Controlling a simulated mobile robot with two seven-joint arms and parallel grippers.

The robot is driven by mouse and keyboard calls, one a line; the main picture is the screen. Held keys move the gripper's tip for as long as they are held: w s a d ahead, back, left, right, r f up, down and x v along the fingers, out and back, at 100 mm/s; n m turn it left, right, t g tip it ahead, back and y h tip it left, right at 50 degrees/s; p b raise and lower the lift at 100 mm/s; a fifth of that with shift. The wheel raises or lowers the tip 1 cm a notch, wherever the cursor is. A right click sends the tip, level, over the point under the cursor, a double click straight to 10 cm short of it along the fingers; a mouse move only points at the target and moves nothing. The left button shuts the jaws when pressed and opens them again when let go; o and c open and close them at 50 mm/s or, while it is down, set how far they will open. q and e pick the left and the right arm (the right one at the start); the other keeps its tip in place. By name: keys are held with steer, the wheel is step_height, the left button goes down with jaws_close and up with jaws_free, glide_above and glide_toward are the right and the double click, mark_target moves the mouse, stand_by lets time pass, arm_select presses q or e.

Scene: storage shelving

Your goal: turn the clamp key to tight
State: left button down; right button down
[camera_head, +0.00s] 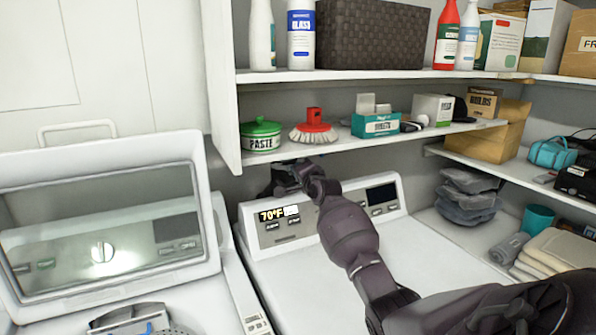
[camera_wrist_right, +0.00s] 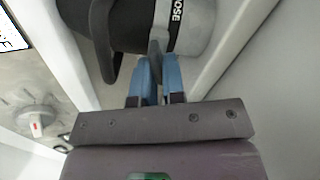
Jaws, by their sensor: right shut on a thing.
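The blue fingers of my right gripper (camera_wrist_right: 157,85) are shut on this key. In the head view, my right arm reaches across the white machine, and its gripper (camera_head: 290,180) is at a dark thing behind the control panel, under the shelf. The clamp's details are hidden there. My left gripper is not in view.
The lower shelf (camera_head: 350,140) hangs just above my right gripper, with a green paste tub (camera_head: 262,134) and a red brush (camera_head: 313,125) on it. The control panel (camera_head: 280,222) stands just in front. Another machine with a raised lid (camera_head: 100,185) is at left.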

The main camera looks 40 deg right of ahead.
steer(key=shift+m, duration=1.5)
steer(key=c, duration=1.2)
jaws_free()
steer(key=shift+f, duration=0.1)
steer(key=shift+s, duration=0.1)
steer(key=b+v, duration=0.1)
steer(key=v, duration=0.9)
steer(key=shift+s, duration=0.3)
steer(key=shift+s+a, duration=0.1)
